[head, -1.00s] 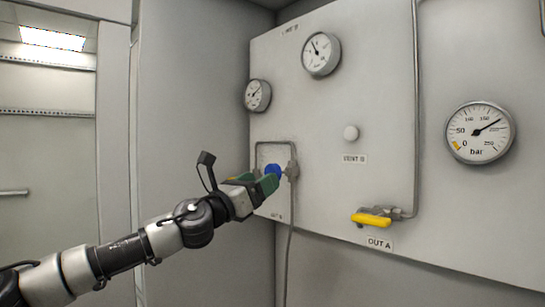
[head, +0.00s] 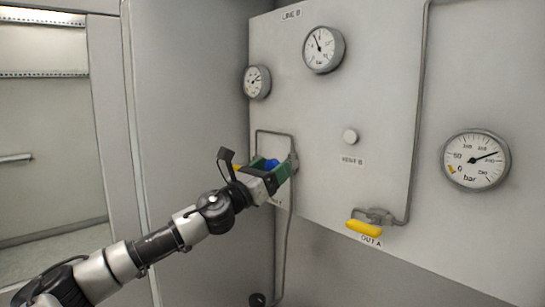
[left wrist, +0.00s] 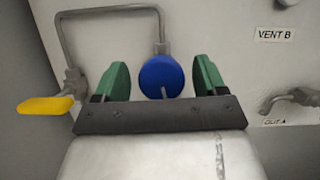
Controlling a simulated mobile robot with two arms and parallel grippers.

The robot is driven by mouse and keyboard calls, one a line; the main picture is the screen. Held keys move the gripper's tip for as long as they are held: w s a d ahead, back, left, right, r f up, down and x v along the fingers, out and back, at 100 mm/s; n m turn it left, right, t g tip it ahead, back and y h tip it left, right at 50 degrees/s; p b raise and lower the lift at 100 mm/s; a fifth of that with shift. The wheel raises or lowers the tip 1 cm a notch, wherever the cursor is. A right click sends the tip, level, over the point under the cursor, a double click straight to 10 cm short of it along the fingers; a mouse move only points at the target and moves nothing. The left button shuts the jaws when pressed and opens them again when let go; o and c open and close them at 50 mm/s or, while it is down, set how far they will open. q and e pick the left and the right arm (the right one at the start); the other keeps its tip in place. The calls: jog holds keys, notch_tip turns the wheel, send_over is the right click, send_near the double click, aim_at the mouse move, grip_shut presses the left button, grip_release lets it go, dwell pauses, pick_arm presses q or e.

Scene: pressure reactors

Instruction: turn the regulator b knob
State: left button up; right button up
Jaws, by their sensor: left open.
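The blue regulator knob (left wrist: 162,76) sits between the two green fingers of my left gripper (left wrist: 163,82) in the left wrist view, with a gap on each side. In the head view the blue knob (head: 271,164) is mostly hidden behind the fingers of my left gripper (head: 277,174). My left gripper is open around the knob, and no finger appears to touch it. I cannot read a regulator label. My right gripper is not in view.
A yellow valve handle (left wrist: 46,106) is left of the gripper in the wrist view. Another yellow handle (head: 364,228) sits above the OUT A label.

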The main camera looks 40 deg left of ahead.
pick_arm(q)
jog(key=shift+w, duration=0.1)
dwell(0.3)
jog(key=c, duration=0.9)
jog(key=shift+n, duration=0.3)
jog(key=shift+d+r+n+y+p, duration=0.15)
jog(key=shift+n+y+p, duration=0.9)
jog(key=shift+n, duration=0.55)
jog(key=shift+n+g+y+p, duration=0.5)
jog(key=shift+n+y, duration=0.55)
jog(key=shift+n, duration=1.25)
